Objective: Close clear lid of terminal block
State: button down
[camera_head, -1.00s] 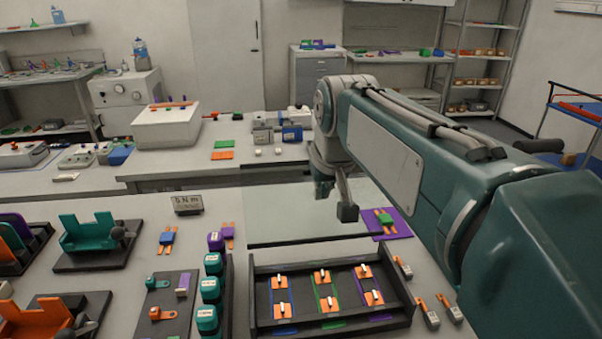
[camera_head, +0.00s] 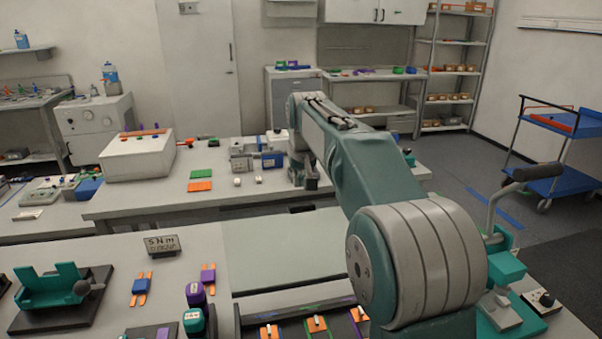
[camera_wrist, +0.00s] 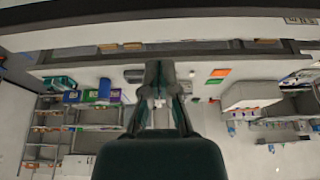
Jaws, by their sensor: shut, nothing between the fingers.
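The terminal block (camera_head: 280,308) is a dark tray with orange levers (camera_head: 316,324) at the bottom of the head view. Its front part is cut off by the frame and its right end is hidden by my arm. The clear lid (camera_head: 285,245) is a faint greenish see-through panel behind the levers. It looks raised rather than lying over them, though its exact tilt is hard to tell. My gripper (camera_head: 308,182) is beyond the lid in the picture, near the back bench. In the wrist view its fingers (camera_wrist: 158,68) are together, with nothing visible between them.
The back bench (camera_head: 140,200) carries a white box (camera_head: 138,158), green and orange plates and small grey and blue devices near my gripper. A blue cart (camera_head: 560,130) stands at right.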

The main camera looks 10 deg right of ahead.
jog(key=shift+s+f, duration=0.55)
jog(key=shift+f, duration=0.3)
jog(key=shift+s+f, duration=0.5)
jog(key=shift+f, duration=0.3)
jog(key=shift+s+r, duration=0.1)
